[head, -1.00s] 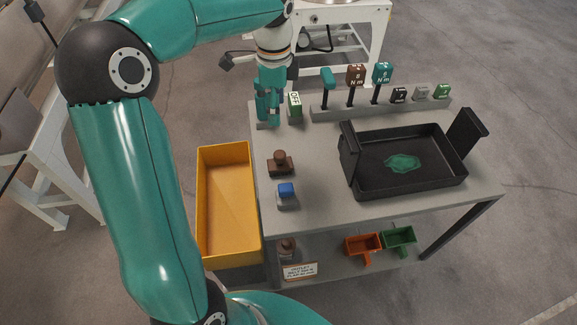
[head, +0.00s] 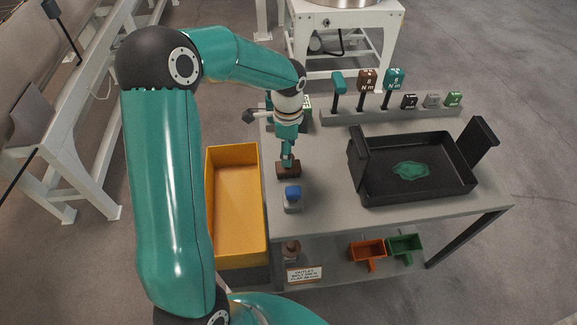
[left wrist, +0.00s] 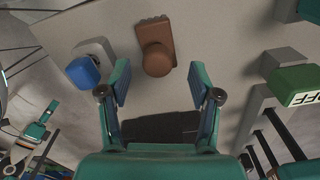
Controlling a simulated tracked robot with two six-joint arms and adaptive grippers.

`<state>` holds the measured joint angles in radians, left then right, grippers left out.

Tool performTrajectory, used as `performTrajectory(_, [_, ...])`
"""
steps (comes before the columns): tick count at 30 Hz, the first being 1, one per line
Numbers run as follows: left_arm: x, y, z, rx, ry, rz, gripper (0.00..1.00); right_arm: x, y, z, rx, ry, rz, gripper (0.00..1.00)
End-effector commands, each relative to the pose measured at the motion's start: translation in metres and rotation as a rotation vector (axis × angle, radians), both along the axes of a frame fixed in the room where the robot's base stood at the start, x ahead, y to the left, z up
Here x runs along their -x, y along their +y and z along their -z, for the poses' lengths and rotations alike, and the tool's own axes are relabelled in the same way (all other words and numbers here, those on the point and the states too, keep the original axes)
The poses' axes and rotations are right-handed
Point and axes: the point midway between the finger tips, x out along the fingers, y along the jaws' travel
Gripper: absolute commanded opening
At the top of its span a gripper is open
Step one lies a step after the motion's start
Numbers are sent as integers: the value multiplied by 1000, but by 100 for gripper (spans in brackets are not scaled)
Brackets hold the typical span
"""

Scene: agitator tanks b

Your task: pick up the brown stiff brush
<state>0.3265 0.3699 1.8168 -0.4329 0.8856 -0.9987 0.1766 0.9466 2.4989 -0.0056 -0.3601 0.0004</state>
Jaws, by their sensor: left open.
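The brown stiff brush (head: 289,171) stands on the grey table near its left edge, with a rounded knob on a rectangular base. In the left wrist view the brush (left wrist: 157,50) lies just past the fingertips, about centred between them. My left gripper (head: 288,158) is over the brush in the head view and covers part of it. In the left wrist view the gripper (left wrist: 160,80) is open with nothing between its fingers. How high it is above the brush I cannot tell. My right gripper is not in view.
A blue-topped item (head: 292,198) stands close in front of the brush. A yellow bin (head: 237,205) is left of the table. A black tray (head: 420,192) with a green patch is at right. A rack (head: 395,112) of several tools runs along the back.

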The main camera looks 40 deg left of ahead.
Motion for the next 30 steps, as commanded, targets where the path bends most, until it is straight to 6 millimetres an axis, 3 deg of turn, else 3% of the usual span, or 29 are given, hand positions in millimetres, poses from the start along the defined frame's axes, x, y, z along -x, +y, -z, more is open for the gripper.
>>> performTrajectory(6, [3,-2,29,0,4,0,63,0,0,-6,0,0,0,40])
performTrajectory(15, [2,-2,35,1,1,1,63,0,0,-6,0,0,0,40])
performTrajectory(26, [2,-2,34,0,0,1,3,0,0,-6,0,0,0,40])
performTrajectory(30, [2,-2,34,0,0,1,0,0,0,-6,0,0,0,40])
